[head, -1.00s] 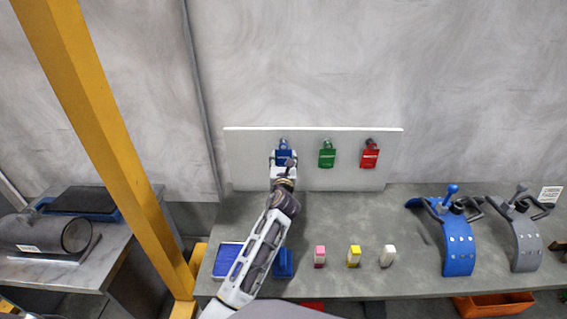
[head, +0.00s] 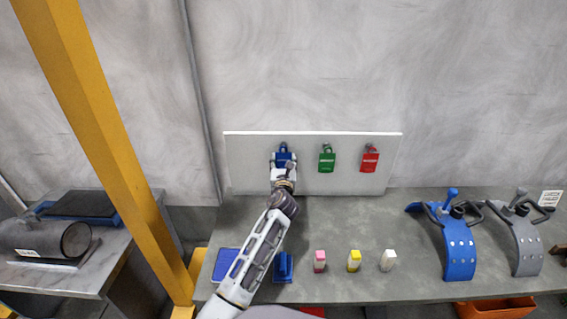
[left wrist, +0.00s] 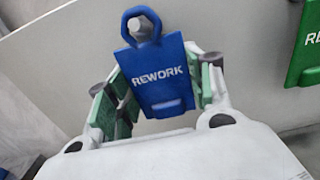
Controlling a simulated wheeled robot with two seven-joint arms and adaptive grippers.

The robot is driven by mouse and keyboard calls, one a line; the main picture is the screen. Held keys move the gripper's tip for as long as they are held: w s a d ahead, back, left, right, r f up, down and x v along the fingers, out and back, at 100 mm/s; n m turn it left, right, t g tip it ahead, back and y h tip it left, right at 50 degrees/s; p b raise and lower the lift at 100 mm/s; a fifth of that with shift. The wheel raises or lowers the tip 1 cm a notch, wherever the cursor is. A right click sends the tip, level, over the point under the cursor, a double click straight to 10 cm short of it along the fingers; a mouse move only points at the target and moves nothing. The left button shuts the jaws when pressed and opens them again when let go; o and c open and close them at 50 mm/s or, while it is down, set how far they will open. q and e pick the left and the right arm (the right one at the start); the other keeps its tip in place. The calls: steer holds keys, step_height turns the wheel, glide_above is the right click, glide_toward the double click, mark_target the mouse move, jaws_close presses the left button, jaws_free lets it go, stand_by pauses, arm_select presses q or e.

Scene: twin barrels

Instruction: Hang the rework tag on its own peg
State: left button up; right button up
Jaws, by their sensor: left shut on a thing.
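The blue rework tag (head: 283,157) is at the left part of the white board. In the left wrist view the tag (left wrist: 160,78) faces me, slightly tilted, and its lettering reads REWORK. A pale peg (left wrist: 146,30) shows inside the tag's top loop; how deep it passes through I cannot tell. My left gripper (head: 284,164) is shut on the tag, its green-padded fingers on the tag's two sides. My right gripper is not in view.
A green tag (head: 327,160) and a red tag (head: 370,160) hang to the right on the same board (head: 240,165). Pink, yellow and white blocks stand on the grey bench (head: 350,220). A yellow post (head: 105,140) rises at left.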

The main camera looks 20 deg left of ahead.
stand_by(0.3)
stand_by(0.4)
arm_select(q)
steer(key=o, duration=1)
steer(key=shift+v, duration=6)
